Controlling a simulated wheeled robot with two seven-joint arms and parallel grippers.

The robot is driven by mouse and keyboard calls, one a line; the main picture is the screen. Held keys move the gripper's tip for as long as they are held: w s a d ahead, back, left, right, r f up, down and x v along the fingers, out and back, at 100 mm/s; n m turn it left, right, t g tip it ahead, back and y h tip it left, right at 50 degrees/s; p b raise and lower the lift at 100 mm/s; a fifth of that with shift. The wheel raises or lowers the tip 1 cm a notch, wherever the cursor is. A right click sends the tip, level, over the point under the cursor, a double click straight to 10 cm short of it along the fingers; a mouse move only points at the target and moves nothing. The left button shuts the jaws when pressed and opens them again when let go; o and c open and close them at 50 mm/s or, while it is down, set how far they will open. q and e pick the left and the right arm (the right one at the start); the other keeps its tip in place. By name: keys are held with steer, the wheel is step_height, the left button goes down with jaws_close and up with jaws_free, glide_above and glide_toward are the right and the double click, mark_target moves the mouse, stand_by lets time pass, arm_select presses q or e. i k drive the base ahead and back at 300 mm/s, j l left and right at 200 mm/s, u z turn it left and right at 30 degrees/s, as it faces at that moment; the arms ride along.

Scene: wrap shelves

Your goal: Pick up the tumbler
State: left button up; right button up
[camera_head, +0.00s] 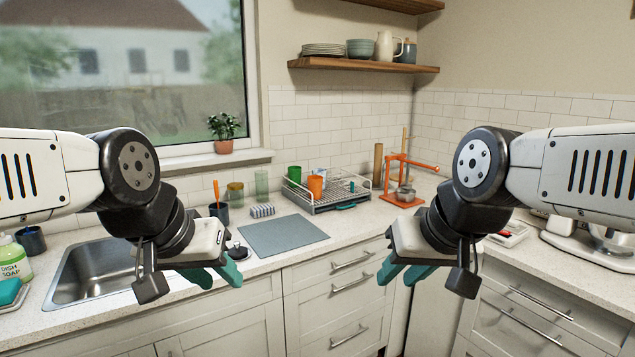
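Several cup-like vessels stand on the counter, and I cannot tell for certain which is the tumbler. A clear greenish glass (262,183) stands upright at the back near the wall, beside an olive glass jar (235,194). A green cup (294,175) and an orange cup (315,186) are in the dish rack. A dark cup (32,240) stands left of the sink. My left gripper (214,276) is open and empty, in front of the counter edge near the sink. My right gripper (402,274) is open and empty, in front of the drawers. Neither touches a vessel.
A wire dish rack (345,203) stands at the back, right of a grey mat (282,235). A dark holder (219,212) with an orange-handled brush and a striped sponge (262,210) stand nearby. An orange stand (405,180) is in the corner. The sink (95,272) is at left.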

mark_target(315, 181)
steer(key=i+l+u, duration=0.35)
steer(key=i, duration=0.25)
steer(key=i+l+u, duration=0.4)
steer(key=i, duration=0.15)
steer(key=i+l+u, duration=0.35)
steer(key=l, duration=0.3)
steer(key=i+j, duration=0.05)
steer(key=i, duration=0.05)
